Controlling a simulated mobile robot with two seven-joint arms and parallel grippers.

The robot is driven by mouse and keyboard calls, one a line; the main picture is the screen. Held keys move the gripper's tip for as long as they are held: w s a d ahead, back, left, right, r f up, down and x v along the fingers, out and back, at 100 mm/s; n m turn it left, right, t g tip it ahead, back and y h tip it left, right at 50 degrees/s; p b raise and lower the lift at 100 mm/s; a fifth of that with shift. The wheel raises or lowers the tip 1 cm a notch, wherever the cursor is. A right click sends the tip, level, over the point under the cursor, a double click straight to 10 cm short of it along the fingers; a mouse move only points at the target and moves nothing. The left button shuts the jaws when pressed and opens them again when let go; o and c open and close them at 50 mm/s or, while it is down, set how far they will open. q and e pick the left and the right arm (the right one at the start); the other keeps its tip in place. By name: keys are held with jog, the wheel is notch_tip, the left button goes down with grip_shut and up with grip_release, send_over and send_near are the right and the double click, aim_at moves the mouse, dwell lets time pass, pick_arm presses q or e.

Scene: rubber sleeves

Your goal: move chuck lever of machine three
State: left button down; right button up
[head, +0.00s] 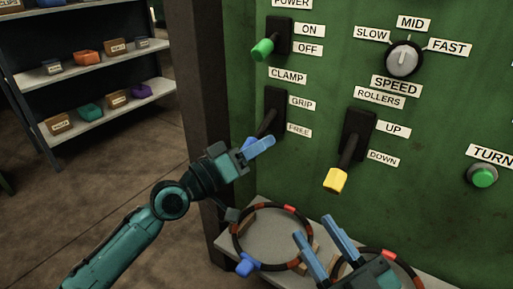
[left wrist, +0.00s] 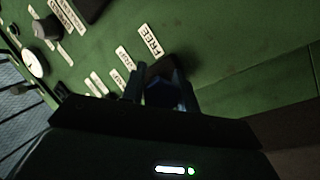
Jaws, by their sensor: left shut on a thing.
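The green panel (head: 225,110) carries a lever (head: 267,122) labelled CLAMP, with GRIP above and FREE below; I see no label reading chuck. This lever points down toward FREE. My left gripper (head: 258,147) is shut on its lower end, hiding the knob in the head view. In the left wrist view a dark blue knob (left wrist: 165,94) sits between the fingers, below the FREE label (left wrist: 150,41). My right gripper (head: 313,229) is open and empty at the bottom, over the ledge.
A green-knobbed POWER lever (head: 264,48) is above, and a yellow-knobbed ROLLERS lever (head: 336,180) points down to the right. A SPEED dial (head: 403,59) and green button (head: 482,175) are further right. Shelves (head: 105,118) stand at left.

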pick_arm(q)
jog(key=shift+f, duration=0.1)
jog(key=c, duration=1.1)
grip_release()
jog(key=shift+o, duration=0.2)
jog(key=b+v, duration=0.4)
jog(key=v, duration=0.9)
jog(key=shift+b, duration=0.3)
pick_arm(e)
jog(key=r+n+y, duration=0.4)
jog(key=r+n+t+y, duration=0.1)
jog(key=shift+w+d+r+n+y, duration=0.15)
jog(key=shift+d+r+n+y, duration=0.2)
jog(key=shift+r+n+y, duration=0.05)
pick_arm(q)
jog(key=shift+a, duration=0.1)
